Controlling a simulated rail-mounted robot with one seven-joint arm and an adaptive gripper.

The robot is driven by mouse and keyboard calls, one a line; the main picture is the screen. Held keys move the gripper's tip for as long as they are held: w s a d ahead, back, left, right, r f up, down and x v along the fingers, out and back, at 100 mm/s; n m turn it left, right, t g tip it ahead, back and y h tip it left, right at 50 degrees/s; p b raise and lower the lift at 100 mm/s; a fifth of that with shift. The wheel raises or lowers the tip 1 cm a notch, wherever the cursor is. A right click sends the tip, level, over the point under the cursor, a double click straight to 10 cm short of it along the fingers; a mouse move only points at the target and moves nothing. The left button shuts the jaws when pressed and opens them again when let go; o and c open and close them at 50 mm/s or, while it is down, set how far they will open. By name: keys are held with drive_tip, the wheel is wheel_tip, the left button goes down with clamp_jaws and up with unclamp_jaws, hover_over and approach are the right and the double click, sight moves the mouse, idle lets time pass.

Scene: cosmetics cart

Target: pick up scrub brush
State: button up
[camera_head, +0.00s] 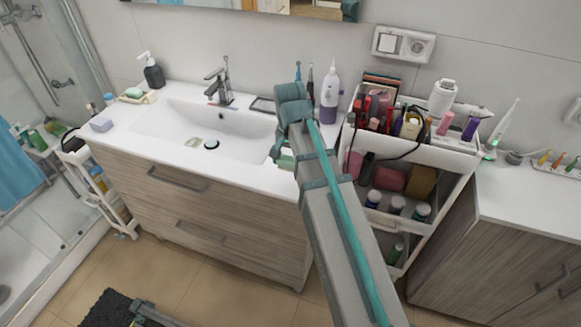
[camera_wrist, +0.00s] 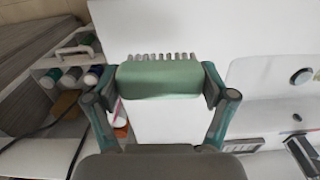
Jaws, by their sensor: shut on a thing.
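The scrub brush (camera_wrist: 160,80) has a green body with a row of pale bristles along its top edge in the wrist view. My gripper (camera_wrist: 160,86) is shut on it, with one finger against each end of the green body. In the head view my arm hides most of the gripper, and a bit of the green brush (camera_head: 286,159) shows at the right front of the sink counter. Whether the brush touches the counter is hard to tell.
The white sink basin (camera_head: 190,130) lies left of my gripper. A white bottle with a purple base (camera_head: 330,95) stands behind it. A white cart (camera_head: 440,157) full of cosmetics stands close on the right.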

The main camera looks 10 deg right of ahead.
drive_tip(key=s+a+r, duration=0.3)
drive_tip(key=s+r, duration=0.4)
drive_tip(key=s, duration=0.4)
drive_tip(key=shift+s+r+b, duration=0.15)
drive_tip(key=shift+b, duration=0.25)
drive_tip(key=shift+a, duration=0.1)
drive_tip(key=o, duration=0.5)
drive_tip(key=shift+c, duration=0.2)
drive_tip(key=c, duration=0.3)
drive_tip(key=shift+a, duration=0.1)
